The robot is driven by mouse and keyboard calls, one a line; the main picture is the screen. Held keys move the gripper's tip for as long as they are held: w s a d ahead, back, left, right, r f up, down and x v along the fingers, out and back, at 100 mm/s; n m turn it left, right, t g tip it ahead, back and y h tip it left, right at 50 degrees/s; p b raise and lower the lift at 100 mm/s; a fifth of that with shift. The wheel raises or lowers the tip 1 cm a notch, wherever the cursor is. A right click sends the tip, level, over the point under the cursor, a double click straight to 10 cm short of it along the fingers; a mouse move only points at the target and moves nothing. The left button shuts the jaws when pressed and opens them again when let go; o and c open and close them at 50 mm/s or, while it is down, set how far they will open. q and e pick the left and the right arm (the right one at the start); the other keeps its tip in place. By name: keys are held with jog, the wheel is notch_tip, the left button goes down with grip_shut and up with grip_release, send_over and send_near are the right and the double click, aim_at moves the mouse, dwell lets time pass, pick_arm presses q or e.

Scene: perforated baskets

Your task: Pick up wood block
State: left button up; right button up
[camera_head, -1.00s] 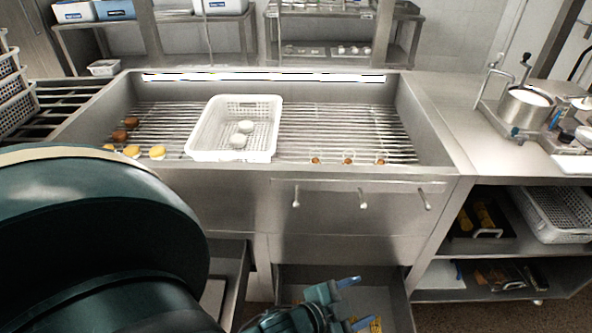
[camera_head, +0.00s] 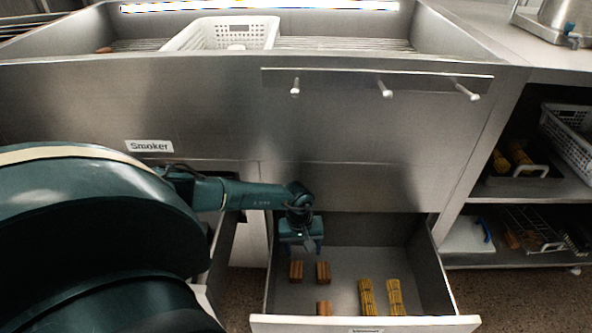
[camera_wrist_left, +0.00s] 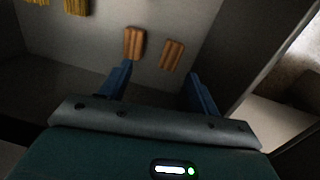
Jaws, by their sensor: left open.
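Brown wood blocks lie on the floor of an open drawer (camera_head: 345,258): one at the back left (camera_head: 296,271), one just right of it (camera_head: 323,272), and one nearer the drawer's front (camera_head: 324,308). My left gripper (camera_head: 302,247) points down at the drawer's back left, close to the two rear blocks. In the left wrist view the gripper (camera_wrist_left: 158,82) is open, with nothing between its blue fingers. Two wood blocks show beyond the fingertips there, one on the left (camera_wrist_left: 134,43) and one on the right (camera_wrist_left: 172,55). My right gripper is not in view.
Two yellow bundles (camera_head: 368,297) (camera_head: 396,297) lie to the right in the drawer. The drawer walls and front panel (camera_head: 440,323) surround the blocks. The steel smoker front with several pegs (camera_head: 385,88) rises behind. A white perforated basket (camera_head: 190,36) sits on top.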

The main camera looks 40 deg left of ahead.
pick_arm(q)
jog(key=shift+m+y, duration=0.5)
jog(key=shift+y, duration=0.1)
jog(key=a+f+b, duration=0.1)
jog(key=f, duration=0.1)
jog(key=a+f+b, duration=0.1)
jog(key=f, duration=0.2)
jog(key=a+f+b, duration=0.1)
jog(key=f, duration=0.1)
jog(key=shift+w+f+b, duration=0.15)
jog(key=shift+b, duration=0.15)
jog(key=shift+f, duration=0.45)
notch_tip(320, 180, down, 4)
jog(key=shift+d+r+b, duration=0.15)
jog(key=shift+r+b, duration=0.1)
jog(key=shift+b, duration=0.95)
jog(key=shift+f+b, duration=0.35)
jog(key=shift+f, duration=0.5)
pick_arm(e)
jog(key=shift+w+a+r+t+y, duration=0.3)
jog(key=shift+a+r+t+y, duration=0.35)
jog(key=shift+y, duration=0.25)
pick_arm(q)
jog(key=shift+c, duration=0.5)
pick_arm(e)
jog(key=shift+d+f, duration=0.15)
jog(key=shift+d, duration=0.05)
